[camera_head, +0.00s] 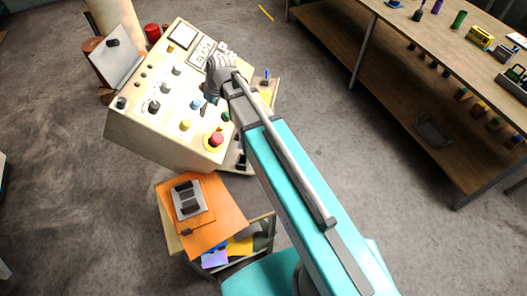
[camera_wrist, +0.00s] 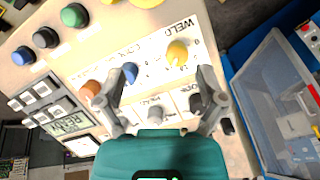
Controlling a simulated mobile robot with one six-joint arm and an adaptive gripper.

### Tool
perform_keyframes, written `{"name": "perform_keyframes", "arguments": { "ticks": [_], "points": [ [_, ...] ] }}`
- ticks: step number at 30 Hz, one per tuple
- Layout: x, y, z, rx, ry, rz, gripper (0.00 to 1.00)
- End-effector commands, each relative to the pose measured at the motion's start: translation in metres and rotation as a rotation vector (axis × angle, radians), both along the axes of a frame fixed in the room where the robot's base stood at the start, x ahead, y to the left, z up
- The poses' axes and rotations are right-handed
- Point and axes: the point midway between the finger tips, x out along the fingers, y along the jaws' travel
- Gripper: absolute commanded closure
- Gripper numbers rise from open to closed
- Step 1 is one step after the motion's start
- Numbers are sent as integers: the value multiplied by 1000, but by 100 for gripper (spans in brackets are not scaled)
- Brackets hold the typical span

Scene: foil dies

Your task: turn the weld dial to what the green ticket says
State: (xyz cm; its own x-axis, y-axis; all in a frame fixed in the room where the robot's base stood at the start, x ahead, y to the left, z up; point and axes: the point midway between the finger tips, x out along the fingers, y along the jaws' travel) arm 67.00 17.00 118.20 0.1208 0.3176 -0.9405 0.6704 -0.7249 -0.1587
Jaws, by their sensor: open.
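A cream control console (camera_head: 150,130) stands at the upper left in the head view. In the wrist view its panel shows the word WELD, inverted, beside a yellow knob (camera_wrist: 177,52) with small marks around it; I cannot read its setting. A blue knob (camera_wrist: 130,72), an orange knob (camera_wrist: 92,90) and a grey knob (camera_wrist: 157,112) are on the same panel. My gripper (camera_wrist: 168,75) is open above the panel, its fingers apart on either side of the space below the yellow knob, holding nothing. In the head view my gripper (camera_head: 216,80) hides part of the panel. I cannot make out a green ticket.
A red stop button (camera_head: 217,138) sticks up at the console's near corner. A small cart with an orange top (camera_head: 232,218) stands close in front. A wooden workbench (camera_head: 400,40) with loose items is at right. A blue-framed bin (camera_wrist: 275,95) is right of the panel. Floor between is clear.

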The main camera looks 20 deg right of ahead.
Motion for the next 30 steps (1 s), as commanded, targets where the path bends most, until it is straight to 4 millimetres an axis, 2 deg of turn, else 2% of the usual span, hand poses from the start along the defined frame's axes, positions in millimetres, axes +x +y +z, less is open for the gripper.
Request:
{"name": "perform_keyframes", "arguments": {
  "ticks": [1,30],
  "points": [
    [-5,-6,-8,-7,7,-19,11],
    [-67,-98,-86,-140,141,-371,11]
  ]
}}
